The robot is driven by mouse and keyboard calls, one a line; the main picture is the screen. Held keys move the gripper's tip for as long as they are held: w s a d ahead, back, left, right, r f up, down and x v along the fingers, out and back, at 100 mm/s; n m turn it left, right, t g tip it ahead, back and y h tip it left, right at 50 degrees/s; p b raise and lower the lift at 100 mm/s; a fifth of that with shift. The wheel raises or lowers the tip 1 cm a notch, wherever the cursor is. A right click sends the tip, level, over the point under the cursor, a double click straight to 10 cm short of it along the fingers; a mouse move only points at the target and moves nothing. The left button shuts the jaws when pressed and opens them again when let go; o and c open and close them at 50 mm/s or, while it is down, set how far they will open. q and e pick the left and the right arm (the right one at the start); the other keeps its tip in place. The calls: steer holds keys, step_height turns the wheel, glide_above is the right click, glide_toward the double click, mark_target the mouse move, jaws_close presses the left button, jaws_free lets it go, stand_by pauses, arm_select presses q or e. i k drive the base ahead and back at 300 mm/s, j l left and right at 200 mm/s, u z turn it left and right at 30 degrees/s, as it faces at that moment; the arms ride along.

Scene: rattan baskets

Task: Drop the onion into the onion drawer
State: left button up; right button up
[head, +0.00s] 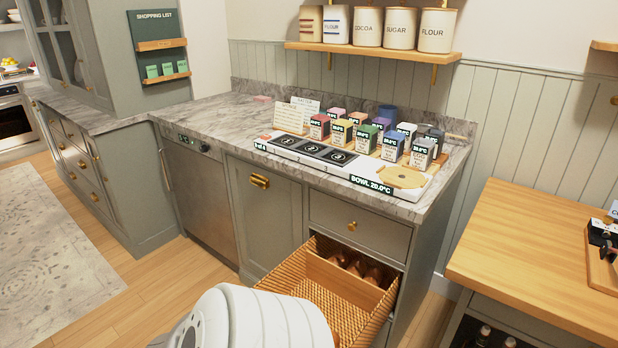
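A rattan basket drawer (312,298) is pulled out below the counter, under a closed grey drawer. A wooden divider (338,281) splits it. Several brown, rounded things that look like onions (357,267) lie behind the divider. The visible part of the front compartment looks empty. A white, ribbed part of my own arm covers the drawer's front left corner. No separate onion shows in this view. Neither my left nor my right gripper is in view, so what they hold cannot be seen.
The marble counter (213,118) carries a white station (290,146) with several small coloured boxes. A wooden table (540,255) stands at the right, with a tray of dark items at its edge. Bottles (483,335) sit beneath it. Wooden floor lies left of the drawer.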

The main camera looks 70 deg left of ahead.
mark_target(333, 324)
steer(key=k+j, duration=0.15)
steer(key=j, duration=0.35)
steer(key=k+j+z, duration=0.15)
steer(key=j, duration=0.3)
steer(key=k+j, duration=0.15)
steer(key=j, duration=0.35)
steer(key=k+j+z, duration=0.1)
steer(key=j, duration=0.35)
steer(key=k+j+z, duration=0.1)
steer(key=k+j, duration=0.2)
steer(key=j, duration=0.15)
steer(key=k+j, duration=0.2)
steer(key=j, duration=0.2)
steer(key=k+j+z, duration=0.15)
steer(key=j, duration=0.3)
steer(key=k+j, duration=0.3)
steer(key=i+j+z, duration=0.05)
steer(key=j, duration=0.05)
